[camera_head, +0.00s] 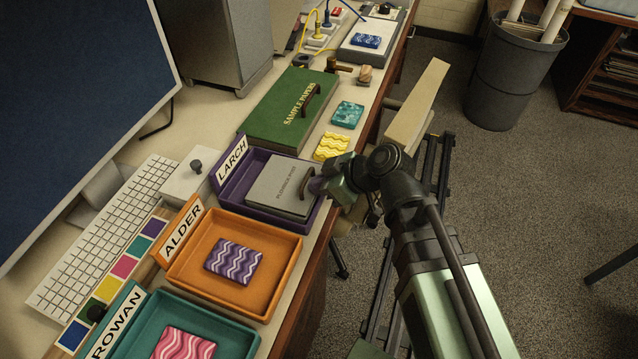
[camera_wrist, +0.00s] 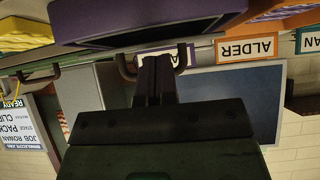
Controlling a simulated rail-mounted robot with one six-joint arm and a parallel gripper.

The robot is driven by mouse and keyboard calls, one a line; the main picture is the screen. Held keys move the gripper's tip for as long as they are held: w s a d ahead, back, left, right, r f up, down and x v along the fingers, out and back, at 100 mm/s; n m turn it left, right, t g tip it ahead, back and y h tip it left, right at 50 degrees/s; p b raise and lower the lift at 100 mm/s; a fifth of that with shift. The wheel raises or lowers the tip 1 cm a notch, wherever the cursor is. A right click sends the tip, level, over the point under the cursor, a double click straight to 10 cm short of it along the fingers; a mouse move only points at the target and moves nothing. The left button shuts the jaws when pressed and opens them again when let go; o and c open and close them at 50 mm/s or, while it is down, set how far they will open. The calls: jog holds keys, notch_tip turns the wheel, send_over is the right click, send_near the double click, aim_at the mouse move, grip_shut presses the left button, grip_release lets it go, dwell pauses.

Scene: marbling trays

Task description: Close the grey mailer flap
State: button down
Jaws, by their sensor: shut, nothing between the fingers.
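The grey mailer (camera_head: 278,190) lies in the purple LARCH tray (camera_head: 233,192). Its flap looks nearly flat in the head view; whether it is fully shut I cannot tell. A dark brown handle stands at its right edge, beside my gripper (camera_head: 318,186). In the wrist view, which is upside down, my gripper (camera_wrist: 156,65) is shut and empty, its fingers in front of the brown handle (camera_wrist: 126,68). Contact with the handle is unclear. The purple tray (camera_wrist: 150,25) shows above the fingers in that view.
The orange ALDER tray (camera_head: 282,302) holds a purple wavy sheet. The teal ROWAN tray (camera_head: 240,343) holds a pink one. A green box (camera_head: 290,105), a yellow packet (camera_head: 331,147) and a teal packet (camera_head: 348,114) lie behind. A grey knobbed block (camera_head: 188,183) stands left.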

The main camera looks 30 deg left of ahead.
jog(key=shift+f, duration=0.1)
jog(key=shift+s+a+f+b, duration=0.2)
jog(key=shift+a+f+b, duration=0.15)
jog(key=shift+a, duration=0.35)
jog(key=w+d+r+p, duration=0.1)
jog(key=d+r+p, duration=0.1)
jog(key=d, duration=0.4)
jog(key=w+d+r+p, duration=0.1)
jog(key=d+r+p, duration=0.1)
jog(key=d, duration=0.4)
jog(key=shift+w, duration=0.25)
jog(key=shift+r, duration=0.1)
